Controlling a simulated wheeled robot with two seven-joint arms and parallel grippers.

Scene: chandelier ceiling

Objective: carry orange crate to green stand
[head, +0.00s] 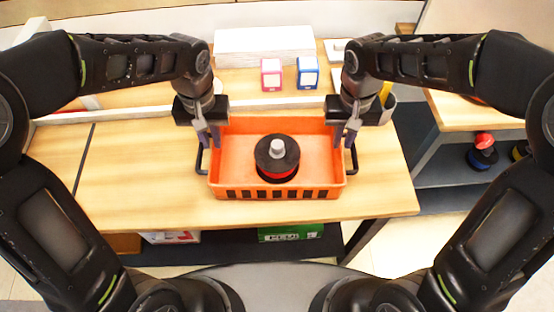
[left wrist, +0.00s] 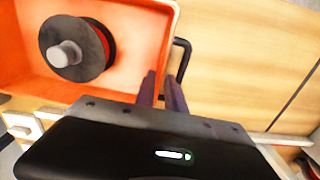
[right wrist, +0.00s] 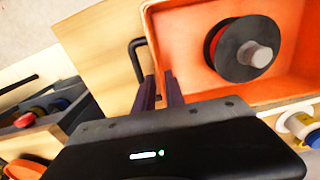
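The orange crate (head: 234,180) sits on the wooden table, with black slots along its near side and a dark handle at each end. Inside it lies a black and red spool (head: 277,160) with a grey hub. My left gripper (head: 208,138) is above the left handle (left wrist: 183,58), its fingers slightly apart. My right gripper (head: 346,136) is above the right handle (right wrist: 136,58), its fingers also slightly apart. Neither gripper visibly closes on a handle. I cannot make out a green stand in these views.
A pink-framed cube (head: 271,74), a blue-framed cube (head: 307,74) and a white box (head: 264,46) stand behind the crate. A green box (head: 290,232) is under the table. The table (head: 130,190) is clear left of the crate. A dark shelf unit (head: 450,188) stands at right.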

